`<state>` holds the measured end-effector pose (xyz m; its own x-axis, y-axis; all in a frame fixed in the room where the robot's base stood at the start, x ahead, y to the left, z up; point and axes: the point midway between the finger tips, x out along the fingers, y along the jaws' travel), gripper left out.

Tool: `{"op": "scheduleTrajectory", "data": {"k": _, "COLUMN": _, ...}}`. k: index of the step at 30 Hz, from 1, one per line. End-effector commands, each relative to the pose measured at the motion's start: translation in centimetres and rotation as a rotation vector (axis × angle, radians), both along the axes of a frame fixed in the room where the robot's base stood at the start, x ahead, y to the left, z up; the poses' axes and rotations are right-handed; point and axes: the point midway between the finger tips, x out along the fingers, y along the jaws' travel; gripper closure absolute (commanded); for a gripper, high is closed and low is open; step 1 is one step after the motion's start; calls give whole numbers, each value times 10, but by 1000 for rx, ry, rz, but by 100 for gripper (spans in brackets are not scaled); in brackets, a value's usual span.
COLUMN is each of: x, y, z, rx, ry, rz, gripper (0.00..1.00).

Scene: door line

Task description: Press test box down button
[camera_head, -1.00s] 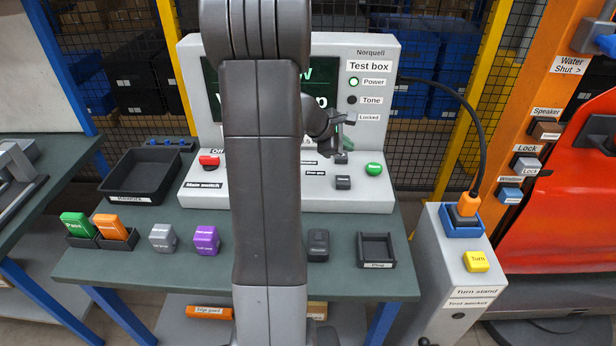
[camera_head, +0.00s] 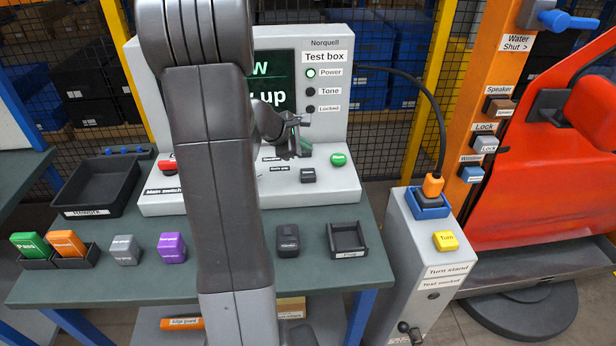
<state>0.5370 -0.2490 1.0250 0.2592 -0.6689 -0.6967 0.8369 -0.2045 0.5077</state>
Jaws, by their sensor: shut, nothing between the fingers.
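The test box (camera_head: 332,131) is a light grey console with an upright panel and a sloping front on the green bench. Its screen (camera_head: 272,85) is partly hidden behind my arm. Its sloping front carries a green button (camera_head: 338,159) at the right, a dark square button (camera_head: 308,175) left of it, and a red main switch (camera_head: 167,165) at the left. My gripper (camera_head: 303,150) is shut and empty, just above and behind the dark square button. I cannot tell whether it touches the console. The down button's label is too small to read or is hidden.
The bench (camera_head: 330,275) holds a black tray (camera_head: 95,190), green (camera_head: 30,243) and orange (camera_head: 68,243) blocks, grey and purple blocks, a black block (camera_head: 288,240) and a small empty holder (camera_head: 346,239). The turn stand (camera_head: 425,255) stands right, its cable arching to the test box.

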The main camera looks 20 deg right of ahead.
Motion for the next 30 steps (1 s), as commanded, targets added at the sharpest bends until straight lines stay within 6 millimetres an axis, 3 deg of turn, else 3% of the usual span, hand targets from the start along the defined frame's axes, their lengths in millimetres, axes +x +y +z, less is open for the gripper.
{"op": "scheduleTrajectory", "data": {"k": 1, "x": 0, "y": 0, "z": -13, "rx": 0, "ry": 1, "rz": 0, "gripper": 100}}
{"op": "scheduleTrajectory", "data": {"k": 6, "x": -1, "y": 0, "z": -40, "rx": 0, "ry": 2, "rz": -1, "gripper": 100}}
{"op": "scheduleTrajectory", "data": {"k": 12, "x": 0, "y": 0, "z": -57, "rx": -1, "ry": 0, "rz": -1, "gripper": 100}}
{"op": "scheduleTrajectory", "data": {"k": 30, "x": 0, "y": 0, "z": -58, "rx": 0, "ry": 0, "rz": 0, "gripper": 100}}
